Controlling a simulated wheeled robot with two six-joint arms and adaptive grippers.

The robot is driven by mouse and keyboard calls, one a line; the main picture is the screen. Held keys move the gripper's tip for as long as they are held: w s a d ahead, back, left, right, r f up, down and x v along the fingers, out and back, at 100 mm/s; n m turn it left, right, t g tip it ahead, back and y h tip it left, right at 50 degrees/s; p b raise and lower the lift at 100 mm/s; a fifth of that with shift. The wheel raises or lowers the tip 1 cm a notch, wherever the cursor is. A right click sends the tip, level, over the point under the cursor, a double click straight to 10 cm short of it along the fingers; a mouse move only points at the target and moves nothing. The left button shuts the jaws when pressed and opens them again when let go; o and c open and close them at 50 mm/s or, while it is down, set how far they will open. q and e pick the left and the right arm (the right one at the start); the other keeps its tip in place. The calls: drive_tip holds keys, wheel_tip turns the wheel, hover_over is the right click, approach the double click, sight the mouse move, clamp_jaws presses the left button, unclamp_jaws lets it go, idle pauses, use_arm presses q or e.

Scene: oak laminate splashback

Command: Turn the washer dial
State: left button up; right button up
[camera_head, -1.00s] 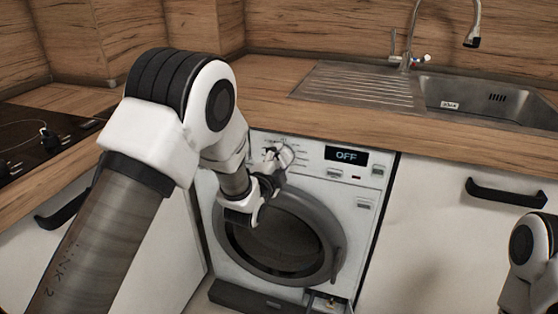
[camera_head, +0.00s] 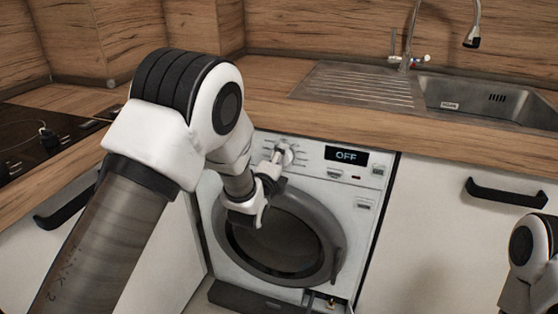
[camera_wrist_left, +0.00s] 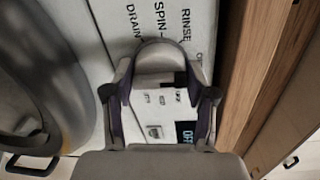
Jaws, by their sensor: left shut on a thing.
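The washer (camera_head: 232,252) is white with a grey round door and a control panel on top. Its display (camera_head: 346,156) reads OFF. The dial (camera_head: 286,157) is a round knob at the panel's upper left, partly covered by my left gripper (camera_head: 277,161). My left gripper is shut on the dial. In the left wrist view the dial (camera_wrist_left: 163,53) is a grey knob at the fingertips of the left gripper (camera_wrist_left: 160,76), with RINSE, SPIN and DRAIN printed beyond it. My right gripper is out of view.
A wooden counter (camera_head: 270,92) overhangs just above the panel. A sink (camera_head: 480,98) with a tap is at the back right, and a black cooktop (camera_head: 25,140) at the left. Cabinet fronts with a black handle (camera_head: 505,193) flank the washer.

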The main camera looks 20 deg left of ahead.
use_arm(q)
drive_tip(key=shift+r, duration=0.2)
drive_tip(key=o, duration=1.2)
drive_tip(key=shift+c, duration=0.2)
drive_tip(key=shift+f, duration=0.1)
drive_tip(key=shift+s, duration=0.35)
drive_tip(key=s, duration=1.1)
drive_tip(key=shift+r, duration=0.35)
drive_tip(key=shift+s, duration=0.1)
